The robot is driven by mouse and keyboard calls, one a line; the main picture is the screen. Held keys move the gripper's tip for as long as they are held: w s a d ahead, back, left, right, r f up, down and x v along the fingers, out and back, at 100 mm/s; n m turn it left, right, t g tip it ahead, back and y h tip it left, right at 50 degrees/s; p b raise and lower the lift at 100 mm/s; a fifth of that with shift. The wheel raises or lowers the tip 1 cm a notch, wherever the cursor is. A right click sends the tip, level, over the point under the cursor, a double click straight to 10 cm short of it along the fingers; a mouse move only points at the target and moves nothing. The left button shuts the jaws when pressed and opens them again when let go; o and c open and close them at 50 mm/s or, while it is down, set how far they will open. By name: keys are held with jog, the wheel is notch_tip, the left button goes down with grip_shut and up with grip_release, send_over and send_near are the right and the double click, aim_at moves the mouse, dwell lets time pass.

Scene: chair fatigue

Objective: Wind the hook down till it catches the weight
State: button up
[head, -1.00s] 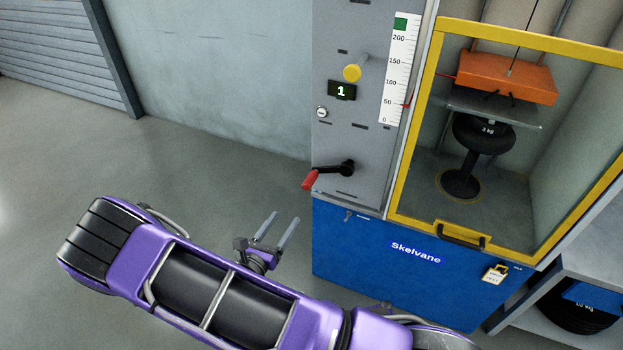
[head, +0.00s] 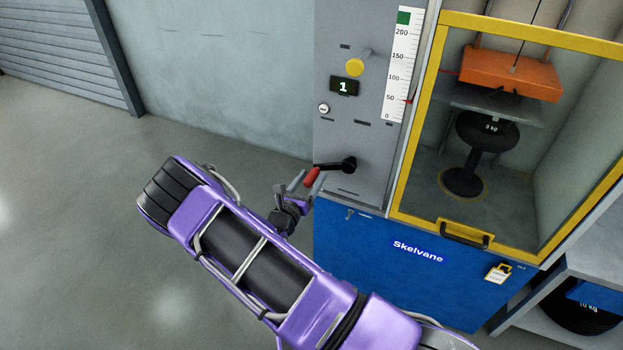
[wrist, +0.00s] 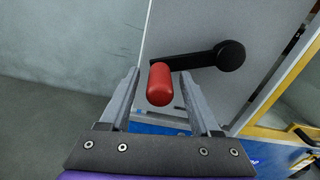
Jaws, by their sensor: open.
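The black crank (head: 334,166) with its red handle (head: 312,177) is on the grey panel, its arm pointing left. My gripper (head: 306,184) is open at the crank. In the wrist view the red handle (wrist: 160,84) lies between the two open fingers (wrist: 158,98), with gaps at both sides. Behind the yellow-framed window, an orange block (head: 512,74) hangs on a cable, with a dark hook partly visible under it. Below it, past a clear plate (head: 490,103), the black weight (head: 487,130) marked 3 kg sits on a round stand.
A scale (head: 400,65) has a red pointer low on it, near 25 to 50. A display (head: 344,87) reads 1, below a yellow knob (head: 355,67). Floor at left is clear.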

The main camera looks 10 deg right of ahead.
jog(key=shift+w+d, duration=0.25)
jog(key=shift+w, duration=0.1)
jog(key=shift+c, duration=0.3)
grip_shut()
dwell(1.0)
